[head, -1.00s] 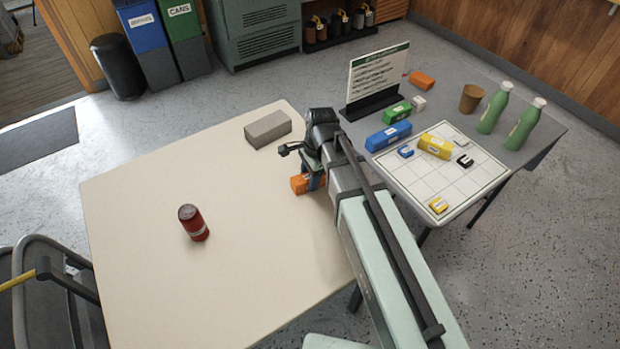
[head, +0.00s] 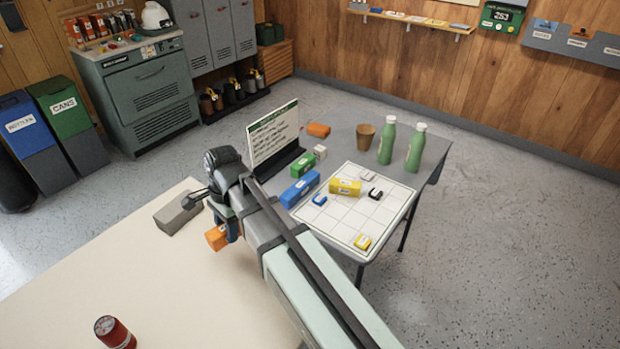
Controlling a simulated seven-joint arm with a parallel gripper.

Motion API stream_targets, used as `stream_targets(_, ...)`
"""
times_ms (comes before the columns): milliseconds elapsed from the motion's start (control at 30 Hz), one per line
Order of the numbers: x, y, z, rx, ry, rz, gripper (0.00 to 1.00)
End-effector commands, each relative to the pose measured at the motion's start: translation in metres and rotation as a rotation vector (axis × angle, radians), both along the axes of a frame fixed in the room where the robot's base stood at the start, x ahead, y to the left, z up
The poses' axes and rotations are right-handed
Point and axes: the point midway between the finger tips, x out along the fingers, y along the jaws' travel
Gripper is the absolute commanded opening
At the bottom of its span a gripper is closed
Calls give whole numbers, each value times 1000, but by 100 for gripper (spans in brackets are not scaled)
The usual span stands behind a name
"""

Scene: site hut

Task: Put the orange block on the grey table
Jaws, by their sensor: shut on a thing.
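My gripper (head: 224,224) is over the right edge of the cream table, shut on an orange block (head: 216,238). My arm and gripper hide part of this block, and I cannot tell whether it touches the cream table (head: 120,270). The grey table (head: 345,140) stands to the right and farther back. Another orange block (head: 318,130) lies on the grey table's far left part, beside the sign.
The grey table holds a sign (head: 273,135), green block (head: 303,165), blue block (head: 300,188), gridded board (head: 350,226) with small blocks, brown cup (head: 364,137) and two green bottles (head: 387,140). A grey block (head: 177,212) and red can (head: 114,332) are on the cream table.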

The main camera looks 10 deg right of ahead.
Motion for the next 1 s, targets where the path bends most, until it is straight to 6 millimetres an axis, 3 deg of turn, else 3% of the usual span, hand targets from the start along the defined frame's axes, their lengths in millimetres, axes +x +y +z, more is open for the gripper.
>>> stream_targets(167, 11, -21, 0, 0, 0, -38, 12)
stream_targets(467, 52, -94, -3, 0, 0, -175, 12)
stream_targets(767, 120, -170, -4, 0, 0, -317, 12)
stream_targets(1000, 189, -242, -4, 0, 0, -430, 12)
